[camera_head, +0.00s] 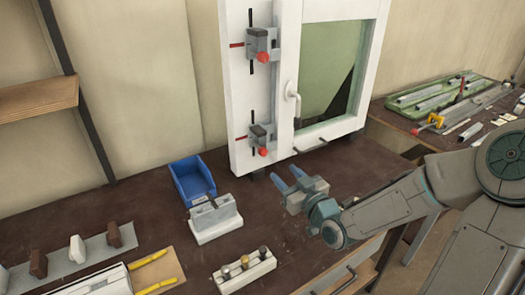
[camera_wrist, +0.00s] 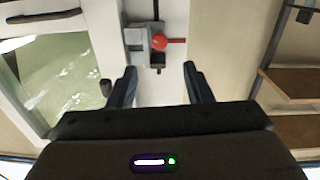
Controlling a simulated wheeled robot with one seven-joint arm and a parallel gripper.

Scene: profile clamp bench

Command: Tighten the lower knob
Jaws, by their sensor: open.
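The lower clamp (camera_head: 260,134) is a grey block on the white frame's left post, with a dark rod and a red pointer at its side. Its lower knob (camera_head: 263,152) is a small red piece at the block's base. My gripper (camera_head: 287,176) is open and empty, to the right of and below the knob in the head view, apart from the frame. In the wrist view, which looks upside down, the red knob (camera_wrist: 160,41) lies beyond and between the open fingertips (camera_wrist: 160,70). Nothing is between the fingers.
A similar upper clamp (camera_head: 262,42) has its own red knob. A blue bin (camera_head: 192,181), a grey-and-white block (camera_head: 214,218) and a knob holder (camera_head: 244,270) stand on the bench.

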